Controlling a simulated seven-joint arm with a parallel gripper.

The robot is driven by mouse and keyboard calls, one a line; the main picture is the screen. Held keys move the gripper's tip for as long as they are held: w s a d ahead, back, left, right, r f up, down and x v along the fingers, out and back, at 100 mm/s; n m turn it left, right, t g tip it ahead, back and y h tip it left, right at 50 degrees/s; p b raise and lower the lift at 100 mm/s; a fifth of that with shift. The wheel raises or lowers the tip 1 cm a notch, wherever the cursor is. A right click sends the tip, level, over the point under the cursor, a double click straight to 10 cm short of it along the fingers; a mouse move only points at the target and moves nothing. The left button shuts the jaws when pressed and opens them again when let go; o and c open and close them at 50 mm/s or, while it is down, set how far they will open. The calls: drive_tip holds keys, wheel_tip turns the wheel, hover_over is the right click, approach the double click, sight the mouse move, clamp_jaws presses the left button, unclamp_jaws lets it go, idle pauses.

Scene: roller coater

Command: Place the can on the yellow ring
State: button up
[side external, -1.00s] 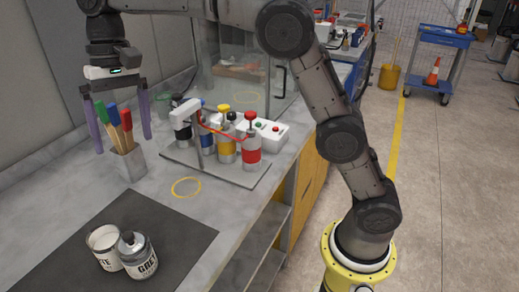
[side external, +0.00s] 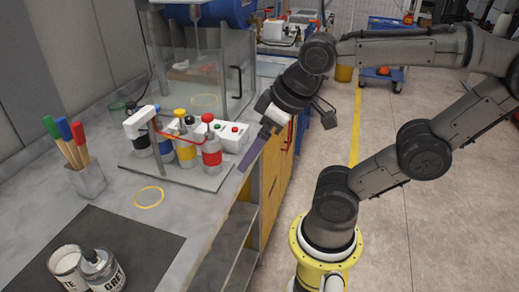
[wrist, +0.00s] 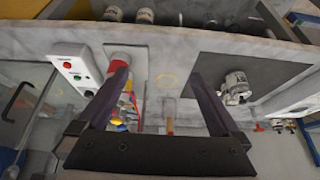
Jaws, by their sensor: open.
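The wrist view shows the cans close together (wrist: 236,88) on the mat. The yellow ring (side external: 149,207) lies flat and empty on the bench, between the mat and a rack of bottles. My gripper (side external: 237,189) is at the bench's right edge, right of the rack, with its purple fingers seen nearly edge-on. In the wrist view my gripper (wrist: 158,75) is open, its fingers wide apart with nothing held.
The bottle rack (side external: 170,150) and a white button box (side external: 228,137) stand beyond the ring. A cup of brushes (side external: 88,182) stands to its left. A glass enclosure (side external: 205,70) is behind the rack. The bench around the ring is clear.

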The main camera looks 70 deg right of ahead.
drive_tip(key=shift+s+d+f, duration=0.1)
drive_tip(key=shift+s+f, duration=0.3)
drive_tip(key=shift+f, duration=0.05)
drive_tip(key=w+a+r+t+y, duration=0.1)
drive_tip(key=w+a+r+t, duration=0.25)
drive_tip(key=w, duration=0.55)
drive_tip(key=w+a+r+t+y, duration=0.25)
drive_tip(key=w+a+t, duration=0.25)
drive_tip(key=w, duration=0.4)
drive_tip(key=a+f+n, duration=0.2)
drive_tip(key=a+f, duration=0.3)
drive_tip(key=a, duration=0.2)
drive_tip(key=n+g+y, duration=0.1)
drive_tip(key=n+y, duration=0.1)
drive_tip(key=n, duration=0.1)
approach(55, 262)
drive_tip(key=x, duration=0.5)
drive_tip(key=shift+s, duration=0.1)
clamp_jaws()
